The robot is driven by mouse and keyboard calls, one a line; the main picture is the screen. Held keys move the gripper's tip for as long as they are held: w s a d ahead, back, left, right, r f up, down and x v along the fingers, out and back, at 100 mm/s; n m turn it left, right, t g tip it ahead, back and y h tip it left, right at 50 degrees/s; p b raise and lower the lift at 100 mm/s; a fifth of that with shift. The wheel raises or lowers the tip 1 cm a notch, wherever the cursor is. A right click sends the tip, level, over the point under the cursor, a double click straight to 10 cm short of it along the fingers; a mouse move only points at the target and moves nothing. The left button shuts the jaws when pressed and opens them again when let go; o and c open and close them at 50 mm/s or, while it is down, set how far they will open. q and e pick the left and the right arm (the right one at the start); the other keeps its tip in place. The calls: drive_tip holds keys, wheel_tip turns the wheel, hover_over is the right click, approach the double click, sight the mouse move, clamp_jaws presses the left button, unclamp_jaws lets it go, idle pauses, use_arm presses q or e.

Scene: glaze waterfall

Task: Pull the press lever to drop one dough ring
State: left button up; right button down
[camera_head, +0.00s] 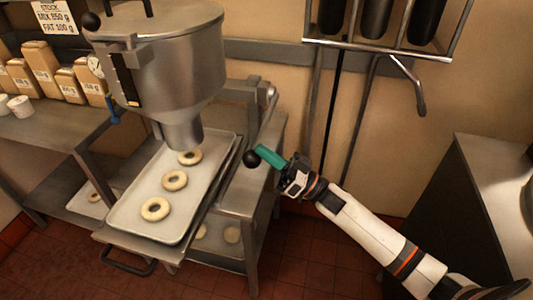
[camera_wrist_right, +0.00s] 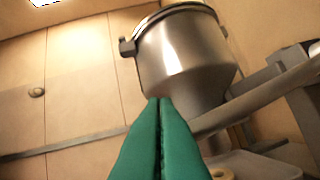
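The dough press has a steel hopper (camera_head: 180,70) with a nozzle (camera_head: 182,130) over a tray (camera_head: 208,178). Three pale dough rings (camera_head: 175,180) lie in a row on the tray, the rearmost just below the nozzle. The press lever (camera_head: 264,122) slopes down at the hopper's right side and ends in a black ball knob (camera_head: 251,159). My right gripper (camera_head: 261,150) has its green fingertips right beside the knob; I cannot tell whether they touch. In the wrist view its fingers (camera_wrist_right: 160,102) lie together with nothing visible between them, and the hopper (camera_wrist_right: 185,60) is beyond. My left gripper is out of view.
A steel stand (camera_head: 245,195) carries the tray, with more rings on a lower shelf. A shelf with paper bags (camera_head: 40,62) is at the left. A wall rack (camera_head: 380,42) hangs at the back. A dark cabinet (camera_head: 470,205) stands at the right. Red floor between is open.

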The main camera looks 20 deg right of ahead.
drive_tip(key=b+v, duration=0.1)
drive_tip(key=v, duration=0.6)
drive_tip(key=shift+b, duration=0.3)
drive_tip(key=shift+s+d+f, duration=0.1)
idle(1.7)
